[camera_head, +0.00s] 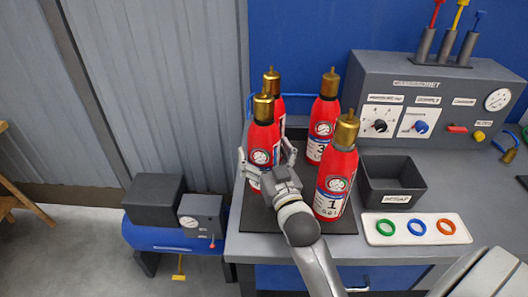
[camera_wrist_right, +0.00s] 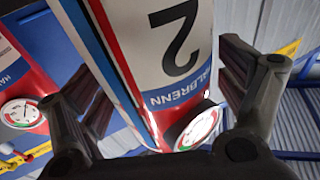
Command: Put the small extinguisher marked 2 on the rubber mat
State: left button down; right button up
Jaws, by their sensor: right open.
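The small extinguisher marked 2 (camera_head: 262,138) is red with a brass top and stands at the front left of a group of extinguishers. Its number shows upside down in the right wrist view (camera_wrist_right: 180,45). My right gripper (camera_head: 268,160) is open, with one finger on each side of its body; I cannot tell whether they touch it. The gripper and wrist hide its base in the head view. The dark rubber mat (camera_head: 257,221) lies on the bench under the group. My left gripper is not in view.
Extinguisher 1 (camera_head: 334,175) stands close right of my wrist, extinguisher 3 (camera_head: 322,125) behind it, and another (camera_head: 273,88) behind the 2. A dark bin (camera_head: 418,183) and a white tray (camera_head: 418,239) with three rings are to the right. A grey control cabinet (camera_head: 440,85) stands behind.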

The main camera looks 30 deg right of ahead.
jog(key=b+v, duration=0.2)
jog(key=v, duration=1)
jog(key=shift+r, duration=0.15)
